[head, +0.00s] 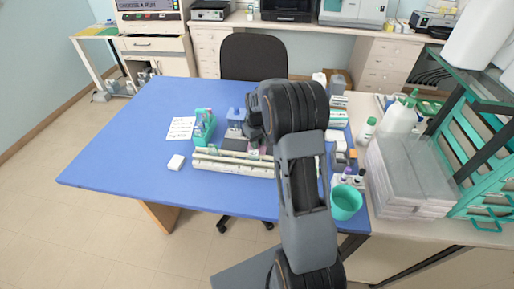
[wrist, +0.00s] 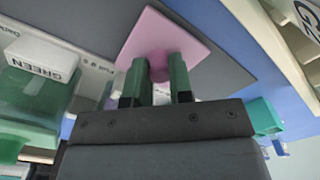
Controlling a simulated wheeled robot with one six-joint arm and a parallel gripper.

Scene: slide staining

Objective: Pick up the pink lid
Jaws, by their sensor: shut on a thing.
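The pink lid (wrist: 186,37) is a flat square plate with a round knob, seen in the wrist view at the upper middle. My gripper (wrist: 159,73) has its two green-tipped fingers shut on the knob, one on each side. A dark grey flat surface lies behind the lid; I cannot tell whether the lid touches it. In the head view my arm hides the lid, and the fingertips are not clear there.
In the head view, a long rack (head: 225,164) lies before the arm on the blue table (head: 120,165). A teal cup (head: 346,202) stands right. The table's left side is mostly clear.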

